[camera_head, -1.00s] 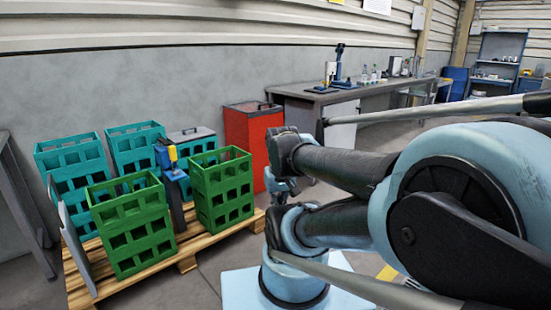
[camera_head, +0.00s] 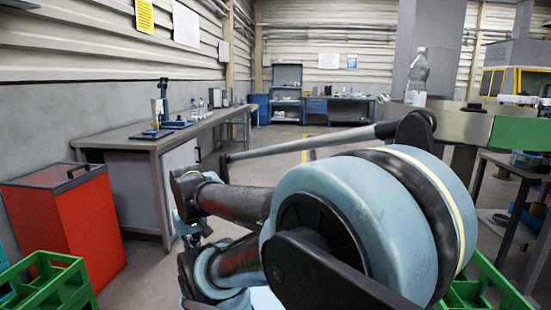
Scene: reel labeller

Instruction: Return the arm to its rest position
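My arm (camera_head: 345,215) fills the lower middle of the head view. Its large light-blue joint is close to the camera, and dark links reach left from it to dark joints near the red cabinet and the workbench. The arm looks bent, with one link above another. A small part (camera_head: 190,230) shows between the links, too small and covered to tell what it is. I cannot make out my gripper's fingers, and no held object is seen.
A red cabinet (camera_head: 65,215) stands at the left, with a green crate (camera_head: 50,285) before it. A grey workbench (camera_head: 150,140) runs along the left wall. A clear bottle (camera_head: 417,75) stands on a surface at the right. Another green crate (camera_head: 500,280) is at lower right. Open floor lies beyond the arm.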

